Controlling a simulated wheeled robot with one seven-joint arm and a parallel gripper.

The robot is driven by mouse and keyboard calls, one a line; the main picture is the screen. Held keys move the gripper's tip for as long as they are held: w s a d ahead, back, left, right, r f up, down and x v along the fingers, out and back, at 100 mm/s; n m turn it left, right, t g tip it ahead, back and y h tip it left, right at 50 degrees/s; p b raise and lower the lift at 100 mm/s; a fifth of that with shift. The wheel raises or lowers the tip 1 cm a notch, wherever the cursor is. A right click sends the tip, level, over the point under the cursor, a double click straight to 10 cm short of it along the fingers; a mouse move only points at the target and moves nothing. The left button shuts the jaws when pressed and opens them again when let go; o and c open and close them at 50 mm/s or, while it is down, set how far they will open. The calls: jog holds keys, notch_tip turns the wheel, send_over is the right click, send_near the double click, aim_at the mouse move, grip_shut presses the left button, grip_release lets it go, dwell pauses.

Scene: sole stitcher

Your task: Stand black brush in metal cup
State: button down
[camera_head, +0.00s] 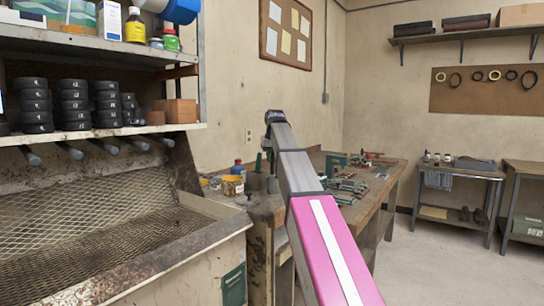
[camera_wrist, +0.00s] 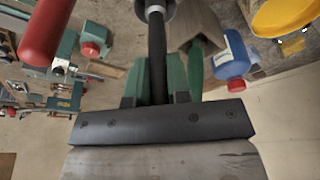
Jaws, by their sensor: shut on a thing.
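In the wrist view my gripper (camera_wrist: 158,72) is shut, its two green fingers on either side of the dark shaft of the black brush (camera_wrist: 156,42). The brush runs away from the fingers toward the top edge of the picture. There its far end meets the round grey metal cup (camera_wrist: 141,7), which is cut off by the frame. I cannot tell whether the brush end is inside the cup or just above it. In the head view my arm reaches over the near left end of the workbench (camera_head: 385,190) and hides most of my gripper and the brush.
Beside the cup stand a square beige holder (camera_wrist: 203,22) with a green thing in it, a blue bottle (camera_wrist: 231,55) with a red cap, and a yellow container (camera_wrist: 283,14). A red cylinder (camera_wrist: 46,30) and tools are left. A mesh-backed basin (camera_head: 90,220) adjoins the bench.

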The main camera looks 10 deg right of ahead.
jog(key=shift+f, duration=0.15)
jog(key=c, duration=1)
grip_release()
jog(key=v, duration=1)
jog(key=shift+r, duration=0.4)
